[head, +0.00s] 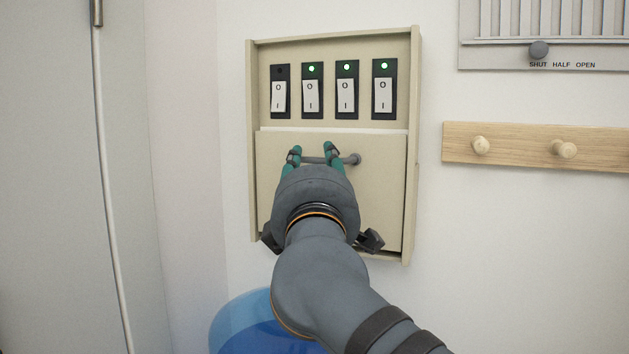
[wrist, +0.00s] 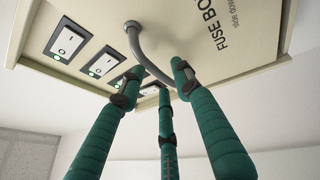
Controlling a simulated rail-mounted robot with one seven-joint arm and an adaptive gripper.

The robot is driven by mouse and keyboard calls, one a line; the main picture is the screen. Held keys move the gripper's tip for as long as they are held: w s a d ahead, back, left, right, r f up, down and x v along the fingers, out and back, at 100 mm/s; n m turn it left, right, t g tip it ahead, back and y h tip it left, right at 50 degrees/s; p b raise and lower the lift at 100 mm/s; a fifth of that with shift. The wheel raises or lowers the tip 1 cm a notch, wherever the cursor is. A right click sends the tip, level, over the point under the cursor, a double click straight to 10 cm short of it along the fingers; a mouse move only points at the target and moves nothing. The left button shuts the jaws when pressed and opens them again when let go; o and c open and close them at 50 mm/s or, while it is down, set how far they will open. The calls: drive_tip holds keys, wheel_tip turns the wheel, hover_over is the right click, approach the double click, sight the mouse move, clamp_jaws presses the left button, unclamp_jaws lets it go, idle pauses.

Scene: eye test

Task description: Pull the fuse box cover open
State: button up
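The fuse box (head: 415,90) is a beige box on the wall. Its beige cover (head: 383,205) sits in the lower half of the frame, and the upper half is uncovered, showing a row of switches (head: 311,96). The cover's grey bar handle (head: 352,159) runs horizontally near the cover's top edge. My gripper (head: 313,152) is at the handle, its teal fingers spread apart. In the wrist view, the curved handle (wrist: 140,50) passes between the fingers (wrist: 157,75); firm contact cannot be told. The cover (wrist: 185,22) there bears "FUSE BOX" lettering. My arm hides the cover's lower middle.
A wooden peg rail (head: 522,150) is on the wall to the right. A vent panel with a slider knob (head: 539,50) is above it. A blue translucent bin (head: 232,325) stands below the box. A grey door (head: 60,180) is at left.

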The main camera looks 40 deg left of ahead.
drive_tip(key=v, duration=1)
drive_tip(key=shift+s, duration=0.1)
drive_tip(key=x, duration=1.2)
drive_tip(key=shift+d, duration=0.1)
drive_tip(key=shift+r, duration=0.15)
